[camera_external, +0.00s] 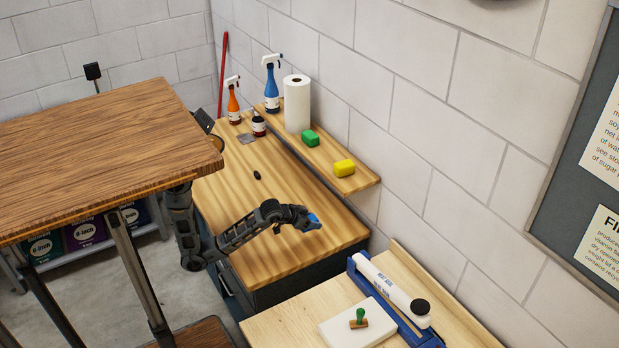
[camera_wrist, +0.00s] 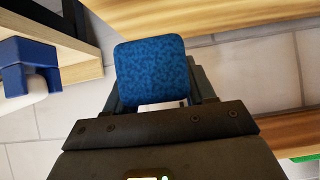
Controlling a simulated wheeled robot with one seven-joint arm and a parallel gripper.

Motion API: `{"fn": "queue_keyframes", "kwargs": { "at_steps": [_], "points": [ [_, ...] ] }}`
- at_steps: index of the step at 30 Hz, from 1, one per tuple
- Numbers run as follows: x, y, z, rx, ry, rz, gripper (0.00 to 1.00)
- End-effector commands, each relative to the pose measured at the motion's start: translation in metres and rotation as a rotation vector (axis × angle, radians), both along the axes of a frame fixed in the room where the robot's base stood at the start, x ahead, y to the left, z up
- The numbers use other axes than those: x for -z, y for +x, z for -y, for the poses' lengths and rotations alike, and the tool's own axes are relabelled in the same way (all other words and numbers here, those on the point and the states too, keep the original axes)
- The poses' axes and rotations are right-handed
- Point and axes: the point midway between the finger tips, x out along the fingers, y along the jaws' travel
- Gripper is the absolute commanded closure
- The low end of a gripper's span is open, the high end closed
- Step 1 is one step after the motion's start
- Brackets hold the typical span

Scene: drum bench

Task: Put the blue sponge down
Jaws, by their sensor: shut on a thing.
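The blue sponge (camera_external: 314,221) is held at the end of my arm, in the air over the front part of the wooden bench top (camera_external: 280,254). In the wrist view the blue sponge (camera_wrist: 152,70) is a rounded, speckled block between the dark fingers. My gripper (camera_external: 307,219) is shut on it. I cannot tell from the frames exactly how high it is above the bench.
An orange spray bottle (camera_external: 233,102) stands behind. A small dark object (camera_external: 257,175) lies on the mostly clear bench.

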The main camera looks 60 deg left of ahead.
Motion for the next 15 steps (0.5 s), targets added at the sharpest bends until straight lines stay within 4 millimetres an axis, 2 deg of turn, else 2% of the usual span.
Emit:
{"fn": "queue_keyframes", "kwargs": {
  "at_steps": [3, 8, 11, 15],
  "points": [
    [-0.014, -0.017, 0.019, -0.010, -0.010, 0.010, 0.78],
    [-0.026, -0.030, 0.026, -0.027, -0.018, 0.010, 0.78],
    [-0.022, -0.027, 0.019, -0.032, -0.019, 0.006, 0.78],
    [-0.006, -0.012, -0.004, -0.035, -0.019, 0.004, 0.78]
  ]
}}
